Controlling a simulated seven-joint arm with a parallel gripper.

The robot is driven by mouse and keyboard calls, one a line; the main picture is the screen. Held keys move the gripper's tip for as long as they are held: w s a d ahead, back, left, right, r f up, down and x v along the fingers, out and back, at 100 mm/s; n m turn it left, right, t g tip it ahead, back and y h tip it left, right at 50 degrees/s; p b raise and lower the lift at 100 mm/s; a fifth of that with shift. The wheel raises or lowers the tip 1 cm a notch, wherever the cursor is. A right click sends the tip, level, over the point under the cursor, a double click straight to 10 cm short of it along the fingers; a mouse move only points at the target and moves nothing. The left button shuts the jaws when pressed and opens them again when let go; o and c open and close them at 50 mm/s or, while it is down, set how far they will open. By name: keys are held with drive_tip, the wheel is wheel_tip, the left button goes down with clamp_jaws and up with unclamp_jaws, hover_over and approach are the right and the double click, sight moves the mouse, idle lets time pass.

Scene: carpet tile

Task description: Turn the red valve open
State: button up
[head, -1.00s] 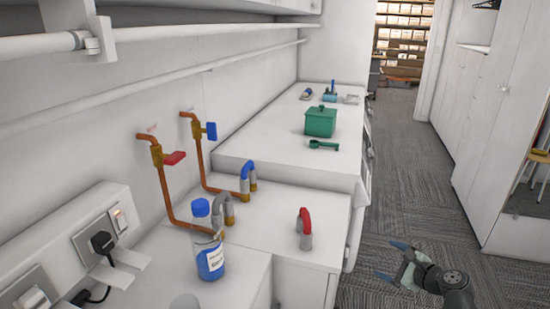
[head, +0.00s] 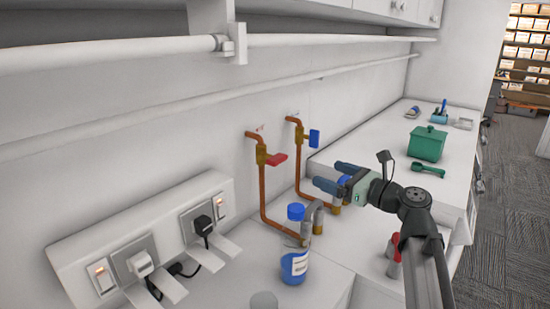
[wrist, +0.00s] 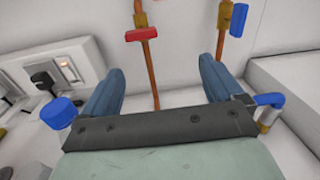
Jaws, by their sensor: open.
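The red valve (head: 277,159) is a red handle on a brass body on the left copper pipe (head: 263,200) against the wall. In the wrist view the red handle (wrist: 143,34) lies crosswise to its pipe, beyond and between my fingertips. My gripper (head: 337,176) is open and empty, to the right of the red valve and apart from it, with its blue fingers pointing toward the wall. In the wrist view both fingers of my gripper (wrist: 158,75) show, spread wide. My gripper hides part of the pipework below the blue valve.
A blue valve (head: 314,137) sits on the right copper pipe. A blue-capped bottle (head: 294,262) stands in front of the pipes. A socket panel (head: 150,245) with plugs is at left. A green box (head: 427,143) stands on the right counter. White rails run along the wall above.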

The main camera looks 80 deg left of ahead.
sight(274, 157)
drive_tip(key=shift+g+h, duration=0.5)
drive_tip(key=shift+g, duration=0.1)
drive_tip(key=x, duration=0.6)
drive_tip(key=s+d+x, duration=0.1)
drive_tip(key=x, duration=1.1)
drive_tip(key=shift+s+d+r, duration=0.3)
drive_tip(key=c, duration=1)
